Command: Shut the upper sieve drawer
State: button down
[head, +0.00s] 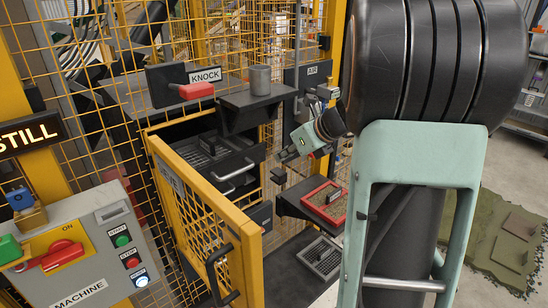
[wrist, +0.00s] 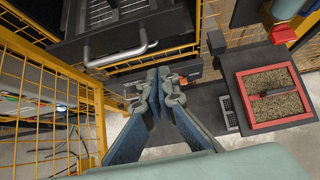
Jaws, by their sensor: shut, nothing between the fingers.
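The upper sieve drawer (head: 225,162) is in the machine behind the open yellow mesh door. It stands out of its housing, with its mesh and inside showing from above and a light bar handle on its dark front. In the wrist view the drawer's handle (wrist: 116,52) is at the upper left, with the slotted mesh behind it. My gripper (head: 284,156) is shut and empty, in front and to the right of the drawer. In the wrist view my gripper (wrist: 160,74) points toward the area just right of the handle, apart from it as far as I can tell.
The yellow mesh door (head: 205,215) stands open at the left. A lower drawer front (head: 261,215) shows below. A red-rimmed tray of grain (head: 325,203) sits on a shelf at the right. A small dark shelf with a grey cup (head: 260,80) juts out above the drawer.

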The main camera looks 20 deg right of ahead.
notch_tip(320, 180, down, 6)
jog(key=s+a+y+b, duration=0.1)
jog(key=a+y+b, duration=0.1)
jog(key=t+b, duration=0.1)
jog(key=t, duration=0.8)
send_near(241, 143)
jog(key=shift+y, duration=0.3)
jog(key=s, duration=0.3)
jog(key=s+d+r, duration=0.1)
jog(key=s, duration=0.1)
jog(key=shift+s+d+r, duration=0.1)
jog(key=shift+s, duration=0.05)
jog(key=b+x, duration=0.1)
jog(key=x, duration=0.3)
jog(key=b+x, duration=0.2)
jog(key=x, duration=0.2)
jog(key=b+x, duration=0.1)
jog(key=x, duration=0.4)
jog(key=shift+f+b, duration=0.3)
jog(key=shift+f, duration=0.15)
jog(key=shift+r, duration=0.3)
